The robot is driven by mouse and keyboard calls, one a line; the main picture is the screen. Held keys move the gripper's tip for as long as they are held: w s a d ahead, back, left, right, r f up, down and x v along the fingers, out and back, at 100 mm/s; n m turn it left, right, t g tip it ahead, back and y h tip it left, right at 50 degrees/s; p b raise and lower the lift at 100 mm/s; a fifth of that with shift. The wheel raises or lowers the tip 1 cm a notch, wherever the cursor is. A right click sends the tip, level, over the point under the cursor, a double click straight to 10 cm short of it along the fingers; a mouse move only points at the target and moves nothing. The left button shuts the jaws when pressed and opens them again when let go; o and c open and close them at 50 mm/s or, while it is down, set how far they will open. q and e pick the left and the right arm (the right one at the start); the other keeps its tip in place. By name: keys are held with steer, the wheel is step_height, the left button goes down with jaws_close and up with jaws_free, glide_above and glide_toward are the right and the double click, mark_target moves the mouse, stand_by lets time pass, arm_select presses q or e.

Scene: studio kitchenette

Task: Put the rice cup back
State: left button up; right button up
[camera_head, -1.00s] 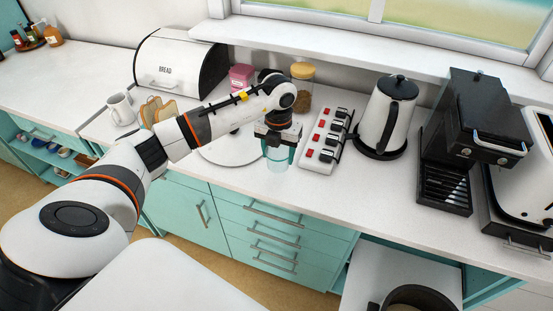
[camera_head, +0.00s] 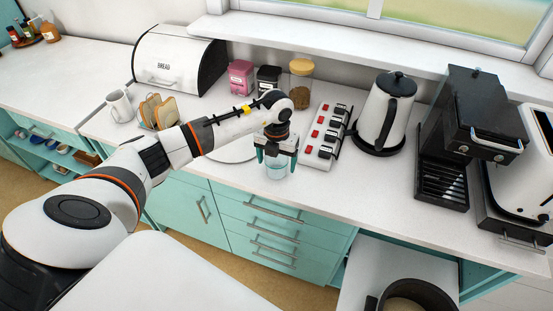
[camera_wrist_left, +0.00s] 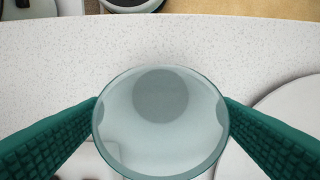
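The rice cup is a clear, slightly bluish cup (camera_head: 277,172) above the counter near its front edge, in front of the power strip. In the left wrist view I look down into the cup (camera_wrist_left: 160,140); it looks empty, and its round base shows. My left gripper (camera_head: 277,161) points down with one green finger on each side of the cup. In the left wrist view the fingers (camera_wrist_left: 160,112) meet the cup's wall on both sides. I cannot tell whether the base touches the counter. My right gripper is not in view.
A round white plate-like thing (camera_head: 233,153) lies left of the cup. A power strip (camera_head: 326,135), a kettle (camera_head: 387,112) and a coffee machine (camera_head: 455,130) stand to the right. A yellow-lidded jar (camera_head: 301,80) and two canisters stand behind. Counter in front of the kettle is clear.

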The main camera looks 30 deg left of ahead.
arm_select(q)
steer(key=shift+r, duration=0.25)
step_height(320, 180, up, 12)
steer(key=b, duration=0.3)
steer(key=shift+b, duration=0.35)
steer(key=shift+d+f, duration=0.1)
steer(key=shift+f, duration=0.05)
